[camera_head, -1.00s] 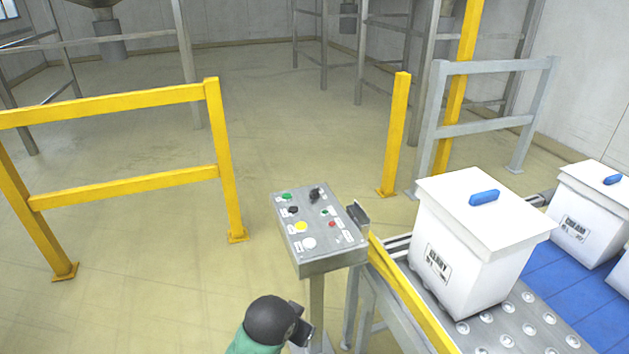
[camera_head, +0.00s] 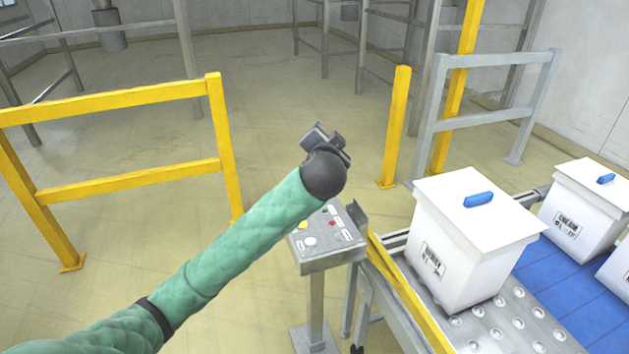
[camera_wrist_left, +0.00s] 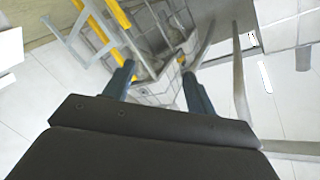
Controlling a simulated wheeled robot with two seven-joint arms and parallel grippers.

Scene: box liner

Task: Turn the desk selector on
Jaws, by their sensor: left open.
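The grey control desk (camera_head: 328,262) stands on a post at the middle of the head view. Its lower buttons show: a yellow button (camera_head: 303,226), a white button (camera_head: 310,242) and a small red one (camera_head: 332,223). The upper part of the panel, with the black selector knob, is hidden behind my left arm and gripper. My left gripper (camera_head: 327,138) is above the desk's far edge in the picture, apart from the panel as far as I can tell. In the left wrist view its two fingers (camera_wrist_left: 157,78) are spread with nothing between them.
A yellow barrier (camera_head: 130,105) stands at left. A yellow post (camera_head: 394,130) stands beyond the desk.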

